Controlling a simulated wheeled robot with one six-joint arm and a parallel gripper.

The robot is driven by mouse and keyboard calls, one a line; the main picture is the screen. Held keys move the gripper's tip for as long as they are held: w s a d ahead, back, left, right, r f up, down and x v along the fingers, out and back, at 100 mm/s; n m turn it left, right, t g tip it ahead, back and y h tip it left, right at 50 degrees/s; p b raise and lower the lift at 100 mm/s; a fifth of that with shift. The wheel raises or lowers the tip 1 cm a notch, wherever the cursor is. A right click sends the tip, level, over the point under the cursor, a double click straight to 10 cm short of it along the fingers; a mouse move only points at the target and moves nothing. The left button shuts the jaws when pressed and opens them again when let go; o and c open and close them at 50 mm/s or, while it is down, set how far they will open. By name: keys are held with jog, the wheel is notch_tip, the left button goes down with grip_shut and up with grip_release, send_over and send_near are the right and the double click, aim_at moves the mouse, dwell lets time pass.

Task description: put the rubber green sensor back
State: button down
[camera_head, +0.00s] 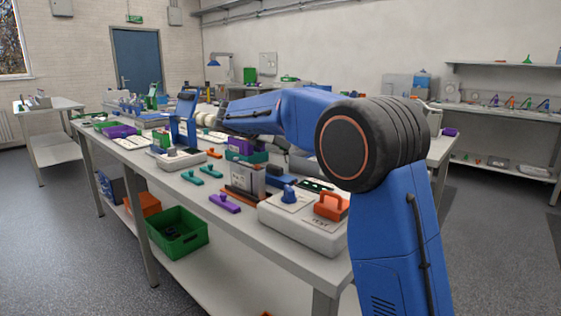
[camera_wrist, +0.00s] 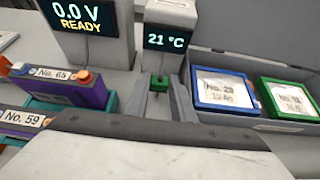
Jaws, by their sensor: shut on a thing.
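The green sensor (camera_wrist: 160,82) is a small green block in the wrist view, just below the temperature display (camera_wrist: 168,42), which reads 21 °C. My gripper (camera_wrist: 160,98) is shut on the green sensor, with a grey finger on each side of it. A thin dark lead runs between the sensor and the display unit. I cannot tell whether the sensor touches a holder. In the head view my blue arm reaches left over the bench, and I cannot make out the gripper or the sensor there.
A display reading 0.0 V READY (camera_wrist: 80,14) stands left of the temperature display. Purple cell No. 65 (camera_wrist: 95,97) is at left. Blue-framed (camera_wrist: 225,90) and green-framed (camera_wrist: 290,100) blocks sit in a grey tray at right. A tester box (camera_head: 300,222) stands at the bench's near end.

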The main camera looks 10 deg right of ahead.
jog(key=shift+d+f, duration=0.15)
jog(key=shift+f, duration=2.7)
jog(key=shift+f, duration=0.1)
jog(key=c, duration=1.5)
grip_release()
jog(key=v, duration=1.2)
